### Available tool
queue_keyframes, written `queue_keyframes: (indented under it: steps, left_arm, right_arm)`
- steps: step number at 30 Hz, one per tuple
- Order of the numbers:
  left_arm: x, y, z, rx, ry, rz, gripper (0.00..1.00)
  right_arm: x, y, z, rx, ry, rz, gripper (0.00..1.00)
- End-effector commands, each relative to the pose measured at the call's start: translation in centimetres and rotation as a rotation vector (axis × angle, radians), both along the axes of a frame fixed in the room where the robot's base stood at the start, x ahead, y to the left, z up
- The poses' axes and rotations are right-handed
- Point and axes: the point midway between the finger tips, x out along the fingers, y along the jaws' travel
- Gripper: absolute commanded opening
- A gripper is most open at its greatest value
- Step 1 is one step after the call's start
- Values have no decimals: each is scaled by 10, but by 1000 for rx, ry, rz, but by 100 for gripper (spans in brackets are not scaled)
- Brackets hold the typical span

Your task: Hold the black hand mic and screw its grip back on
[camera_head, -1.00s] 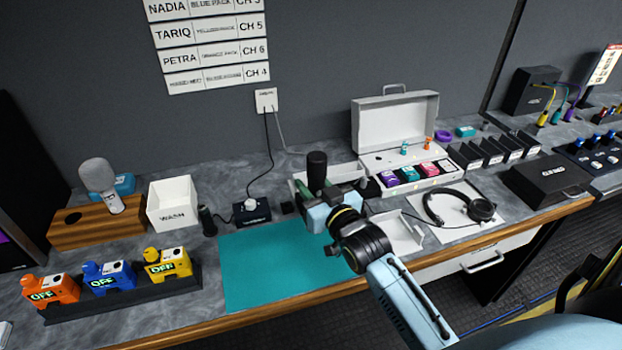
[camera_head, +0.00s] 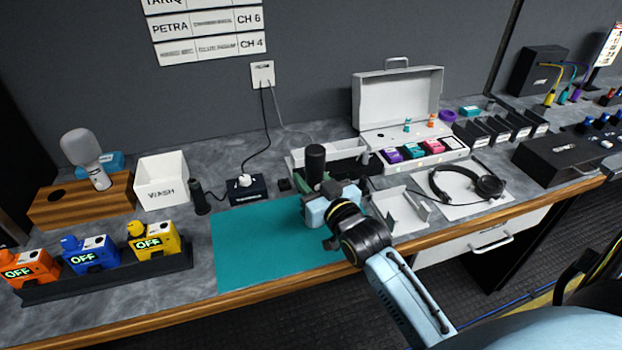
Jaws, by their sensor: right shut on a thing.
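My right gripper (camera_head: 318,190) is shut on an upright black cylinder (camera_head: 315,163), over or near the back right edge of the teal mat (camera_head: 255,245). The cylinder's lower end is hidden by the gripper, and I cannot tell whether it is the mic's grip or its body. Another dark, slim cylindrical piece (camera_head: 200,197) stands slightly tilted on the counter, left of a small black box; it may be the other mic part. My left gripper is not in view.
A grey-headed mic (camera_head: 84,148) stands in a wooden block (camera_head: 70,207). A white WASH bin (camera_head: 160,192), a rack of coloured packs (camera_head: 110,275), an open white case (camera_head: 398,105) and headphones (camera_head: 480,187) surround the mat. Most of the mat is bare.

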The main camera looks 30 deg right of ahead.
Motion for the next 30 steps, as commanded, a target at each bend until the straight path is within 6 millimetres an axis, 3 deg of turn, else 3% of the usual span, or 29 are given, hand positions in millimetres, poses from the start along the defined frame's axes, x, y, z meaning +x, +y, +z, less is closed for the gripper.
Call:
queue_keyframes:
  steps: [28, 29, 30]
  left_arm:
    - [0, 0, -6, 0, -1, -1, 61]
    - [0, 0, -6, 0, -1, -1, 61]
    - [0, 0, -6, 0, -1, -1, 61]
  right_arm:
    - [0, 0, -11, 0, -3, 0, 0]
    - [0, 0, -11, 0, -4, 0, 37]
    - [0, 0, -10, 0, -4, 0, 42]
